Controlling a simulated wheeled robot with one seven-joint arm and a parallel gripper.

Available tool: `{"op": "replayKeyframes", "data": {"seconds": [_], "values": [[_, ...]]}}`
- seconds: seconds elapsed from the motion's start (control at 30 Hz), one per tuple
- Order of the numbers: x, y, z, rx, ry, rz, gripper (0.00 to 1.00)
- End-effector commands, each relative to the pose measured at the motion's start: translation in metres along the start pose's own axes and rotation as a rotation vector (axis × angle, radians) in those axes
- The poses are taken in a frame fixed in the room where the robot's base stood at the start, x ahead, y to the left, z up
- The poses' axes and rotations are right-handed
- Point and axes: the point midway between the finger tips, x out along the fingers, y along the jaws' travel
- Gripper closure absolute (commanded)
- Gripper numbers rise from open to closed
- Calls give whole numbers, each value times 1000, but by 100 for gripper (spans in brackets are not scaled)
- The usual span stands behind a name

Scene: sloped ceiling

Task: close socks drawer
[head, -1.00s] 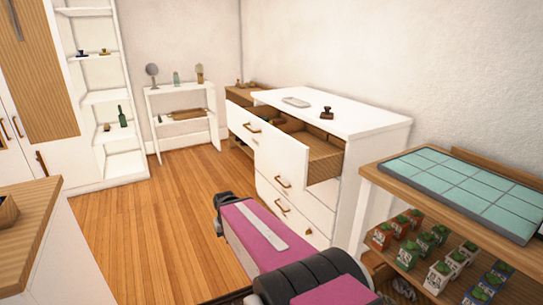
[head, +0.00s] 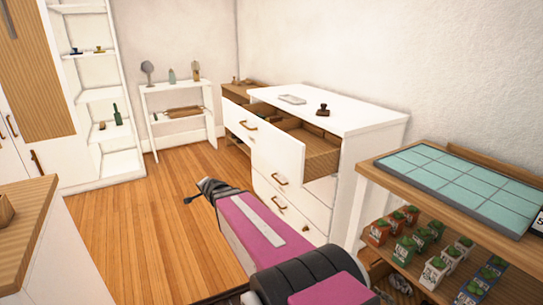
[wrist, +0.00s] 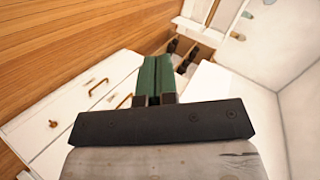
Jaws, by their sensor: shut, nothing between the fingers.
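A white dresser (head: 386,150) stands against the right wall. Its top drawer (head: 256,137) is pulled far out, with a white front, a brass handle and a wooden inside. It may be the socks drawer; no label or socks can be made out. The lower drawers (head: 277,206) look shut. My gripper (head: 198,190) is low over the floor, left of and nearer than the open drawer, apart from it. In the wrist view my gripper's green fingers (wrist: 156,68) are together and empty, with dresser fronts (wrist: 85,110) beyond them at left.
A wooden shelf unit (head: 370,170) with a tiled top and several small potted plants stands close at right. A wood-topped counter (head: 35,215) is at left. A white shelf (head: 180,103) stands at the back. The wooden floor (head: 150,220) between is clear.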

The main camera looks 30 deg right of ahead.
Motion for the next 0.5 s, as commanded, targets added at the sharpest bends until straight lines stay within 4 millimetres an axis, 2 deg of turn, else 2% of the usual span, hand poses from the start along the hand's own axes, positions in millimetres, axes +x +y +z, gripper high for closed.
{"op": "replayKeyframes", "data": {"seconds": [0.03, 0.1, 0.23, 0.37, 0.5], "values": [[9, -14, -14, 100, 61, -64, 100], [13, -32, -35, 252, 150, -159, 100], [15, -56, -76, 536, 310, -340, 100], [8, -69, -117, 816, 469, -527, 100], [-6, -69, -157, 1102, 642, -737, 100]]}}
